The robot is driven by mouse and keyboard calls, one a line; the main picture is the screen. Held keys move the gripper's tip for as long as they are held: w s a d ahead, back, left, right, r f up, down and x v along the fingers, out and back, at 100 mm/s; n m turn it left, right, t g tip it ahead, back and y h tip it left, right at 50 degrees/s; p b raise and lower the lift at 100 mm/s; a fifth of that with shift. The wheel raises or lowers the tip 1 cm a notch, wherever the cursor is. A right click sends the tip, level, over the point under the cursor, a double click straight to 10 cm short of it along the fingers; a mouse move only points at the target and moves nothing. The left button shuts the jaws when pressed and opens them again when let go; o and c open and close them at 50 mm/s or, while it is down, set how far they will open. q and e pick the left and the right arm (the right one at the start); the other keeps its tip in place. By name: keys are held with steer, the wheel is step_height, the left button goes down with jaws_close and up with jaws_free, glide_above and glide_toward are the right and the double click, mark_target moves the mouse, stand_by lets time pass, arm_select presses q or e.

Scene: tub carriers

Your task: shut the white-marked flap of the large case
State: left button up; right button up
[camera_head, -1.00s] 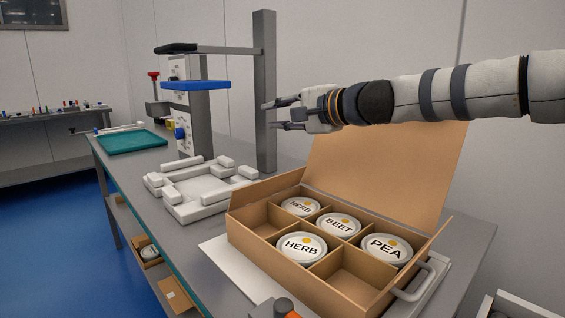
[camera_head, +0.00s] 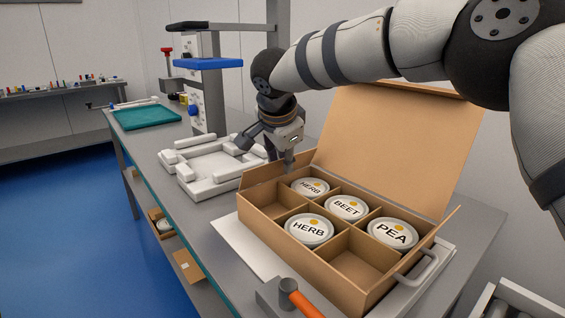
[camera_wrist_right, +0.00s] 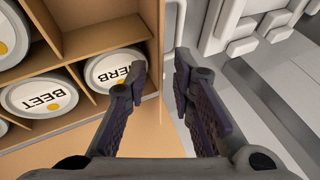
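The large case (camera_head: 300,258) is a brown cardboard box with dividers, holding several round tubs labelled HERB, BEET and PEA. One front compartment is empty. Its big back lid (camera_head: 405,140) stands up and open. A narrow left end flap (camera_head: 262,172) and a right end flap (camera_head: 437,226) stand raised. I make out no white mark on either. My right gripper (camera_head: 282,160) points down at the left end flap near the back corner. In the right wrist view its fingers (camera_wrist_right: 160,88) are apart, with brown board of the case showing between them. My left gripper is not in view.
White foam-like blocks (camera_head: 205,180) lie on the bench left of the case. A post and a device with a blue plate (camera_head: 208,62) stand behind. An orange-handled tool (camera_head: 300,300) lies in front. A metal handle (camera_head: 418,270) is at the right.

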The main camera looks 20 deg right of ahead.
steer(key=shift+w+d+f, duration=0.15)
steer(key=shift+w+f, duration=0.2)
steer(key=shift+f, duration=0.2)
jaws_close()
steer(key=shift+r, duration=0.1)
steer(key=shift+s+d+r+p, duration=0.1)
steer(key=shift+s+r+p, duration=0.1)
steer(key=shift+p, duration=0.1)
steer(key=shift+s+d+t+y+p, duration=0.1)
steer(key=shift+s+t+y+p, duration=0.25)
steer(key=shift+t+p, duration=0.6)
steer(key=shift+f+t, duration=0.2)
steer(key=shift+t, duration=0.15)
steer(key=shift+s+d+f+m+t+y, duration=0.15)
steer(key=shift+f+m+t+y, duration=0.1)
steer(key=shift+f+t, duration=0.15)
steer(key=shift+s+f+m+t+y, duration=0.15)
steer(key=shift+f+m+t, duration=0.1)
steer(key=shift+f+t, duration=0.15)
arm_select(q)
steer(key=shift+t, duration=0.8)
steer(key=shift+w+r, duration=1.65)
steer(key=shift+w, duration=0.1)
arm_select(e)
steer(key=shift+s+d+f+t, duration=0.15)
steer(key=shift+s+f+t, duration=0.15)
steer(key=shift+t, duration=0.6)
steer(key=shift+m, duration=0.3)
